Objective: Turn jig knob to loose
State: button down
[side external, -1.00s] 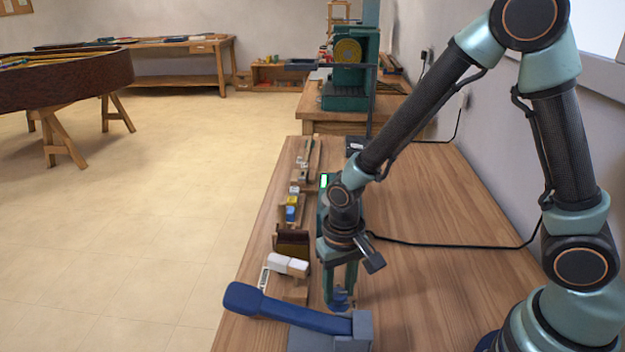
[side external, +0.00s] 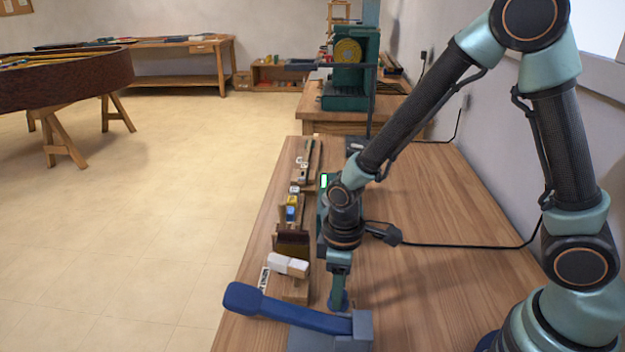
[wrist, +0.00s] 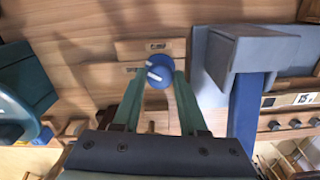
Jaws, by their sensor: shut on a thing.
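The jig knob (wrist: 159,71) is round and blue with white marks on top. It sits between the two teal fingers of my gripper (wrist: 158,76) in the wrist view, and they are shut on it. In the side view my gripper (side external: 338,296) points straight down at the blue knob (side external: 338,303), low over the bench, with its fingers nearly edge-on. A second plate beside the knob is partly covered by a finger.
A blue lever (side external: 285,312) on a grey block (side external: 352,335) stands close in front of the knob. White key pieces (side external: 288,265) and small parts line the left edge of the wooden bench (side external: 430,230). The bench to the right is mostly clear.

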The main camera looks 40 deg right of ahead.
jog(key=n, duration=0.6)
jog(key=shift+n, duration=0.3)
dwell(0.4)
jog(key=shift+c, duration=2.2)
grip_release()
jog(key=shift+r, duration=0.15)
notch_tip(320, 180, up, 12)
jog(key=s+d+r+m+t, duration=0.3)
jog(key=d+r+m+t, duration=0.2)
jog(key=d+r+m, duration=0.4)
jog(key=d+m, duration=0.1)
jog(key=m, duration=0.3)
jog(key=shift+s+d+r+m+t, duration=0.15)
jog(key=shift+r+m+t, duration=0.15)
jog(key=shift+m, duration=0.1)
